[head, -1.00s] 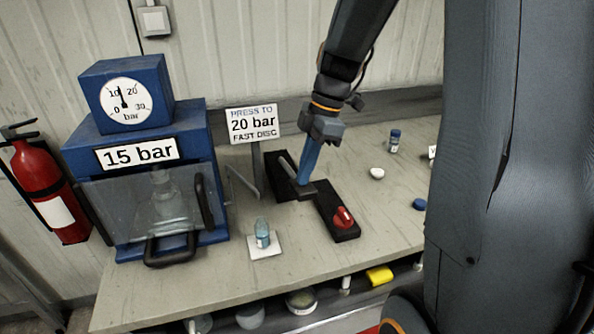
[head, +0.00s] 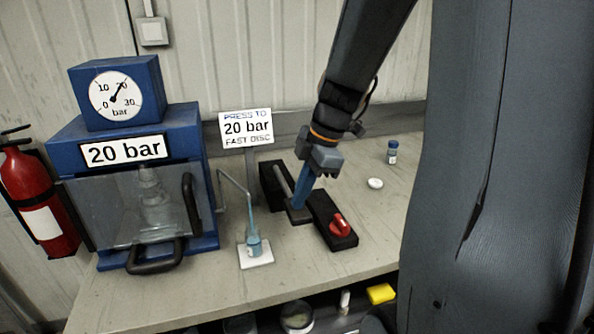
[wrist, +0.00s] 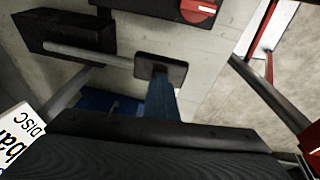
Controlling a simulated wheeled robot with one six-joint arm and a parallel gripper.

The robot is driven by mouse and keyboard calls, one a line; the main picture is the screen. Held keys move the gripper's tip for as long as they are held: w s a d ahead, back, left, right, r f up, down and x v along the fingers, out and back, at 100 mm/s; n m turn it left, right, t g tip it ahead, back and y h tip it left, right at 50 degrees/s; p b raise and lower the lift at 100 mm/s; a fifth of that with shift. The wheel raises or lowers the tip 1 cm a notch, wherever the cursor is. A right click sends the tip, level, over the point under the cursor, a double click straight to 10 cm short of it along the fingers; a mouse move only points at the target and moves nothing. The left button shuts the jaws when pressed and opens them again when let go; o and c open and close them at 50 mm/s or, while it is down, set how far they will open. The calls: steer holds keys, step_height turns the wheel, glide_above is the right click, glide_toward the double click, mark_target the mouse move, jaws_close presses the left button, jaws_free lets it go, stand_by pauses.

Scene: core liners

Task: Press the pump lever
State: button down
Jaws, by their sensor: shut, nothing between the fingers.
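The pump lever is a grey rod (head: 283,176) with a dark square pad (head: 294,213), beside a black block (head: 268,181). The rod and pad (wrist: 174,74) also show in the wrist view. My gripper (head: 299,203) is shut, with its blue fingers pointing down onto the pad; they appear to touch it. The blue press (head: 183,152) reads "20 bar" on its label (head: 123,150), and its gauge (head: 115,96) needle points near 20. A sign (head: 247,128) says "PRESS TO 20 bar FAST DISC".
A red knob (head: 340,225) sits on the near black block (head: 327,214). A blue-capped vial (head: 392,152) and white disc (head: 375,183) lie right. A fire extinguisher (head: 35,199) stands left.

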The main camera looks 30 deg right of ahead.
steer(key=shift+s+f, duration=0.35)
steer(key=shift+f, duration=0.15)
steer(key=r+p, duration=0.1)
steer(key=r, duration=0.1)
steer(key=r+p, duration=0.2)
steer(key=r, duration=0.1)
steer(key=shift+w+d+r, duration=0.1)
steer(key=shift+w+r, duration=0.15)
steer(key=shift+r, duration=0.1)
steer(key=b+v, duration=0.2)
steer(key=v, duration=0.7)
steer(key=shift+s, duration=0.15)
steer(key=shift+r, duration=0.15)
stand_by(0.8)
stand_by(0.5)
